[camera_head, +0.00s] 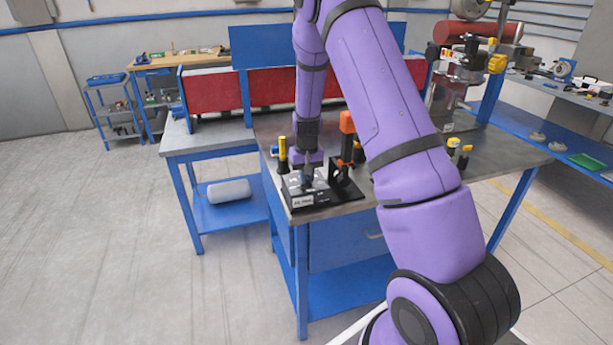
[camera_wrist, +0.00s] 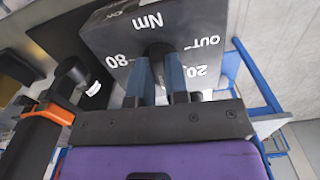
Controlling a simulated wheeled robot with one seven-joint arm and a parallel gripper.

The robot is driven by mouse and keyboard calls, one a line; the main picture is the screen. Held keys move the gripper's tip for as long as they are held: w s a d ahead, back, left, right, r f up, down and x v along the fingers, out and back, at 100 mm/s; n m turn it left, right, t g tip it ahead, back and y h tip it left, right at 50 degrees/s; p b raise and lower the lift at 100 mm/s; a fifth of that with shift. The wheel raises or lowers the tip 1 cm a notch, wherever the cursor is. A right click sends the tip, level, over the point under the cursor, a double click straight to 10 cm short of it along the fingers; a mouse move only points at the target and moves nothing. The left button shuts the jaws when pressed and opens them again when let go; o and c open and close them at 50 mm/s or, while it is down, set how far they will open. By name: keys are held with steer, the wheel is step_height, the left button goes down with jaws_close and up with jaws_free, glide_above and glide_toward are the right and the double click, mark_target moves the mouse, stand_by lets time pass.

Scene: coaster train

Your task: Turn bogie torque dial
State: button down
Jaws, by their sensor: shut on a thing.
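The torque dial box (camera_head: 310,199) is a dark block with a pale top, near the front corner of the workbench. In the wrist view the box (camera_wrist: 210,25) carries white marks such as "Nm", "80", "20" and "OUT". The dark dial knob (camera_wrist: 160,50) on its face is partly hidden between the fingers. My gripper (camera_wrist: 168,70) is shut on the knob, with one finger on each side. In the head view my gripper (camera_head: 307,178) points down onto the box. The knob's pointer cannot be made out.
A black stand with an orange-topped tool (camera_head: 347,125) stands close right of the box. A yellow-topped post (camera_head: 282,150) stands behind left. The workbench edge (camera_head: 375,203) is near in front. A grey cylinder (camera_head: 229,191) lies on a lower shelf at left.

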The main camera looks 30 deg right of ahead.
mark_target(307, 177)
steer(key=m, duration=0.8)
steer(key=shift+m, duration=0.3)
stand_by(0.3)
steer(key=c, duration=1.1)
jaws_free()
step_height(307, 177, up, 11)
steer(key=shift+f, duration=0.1)
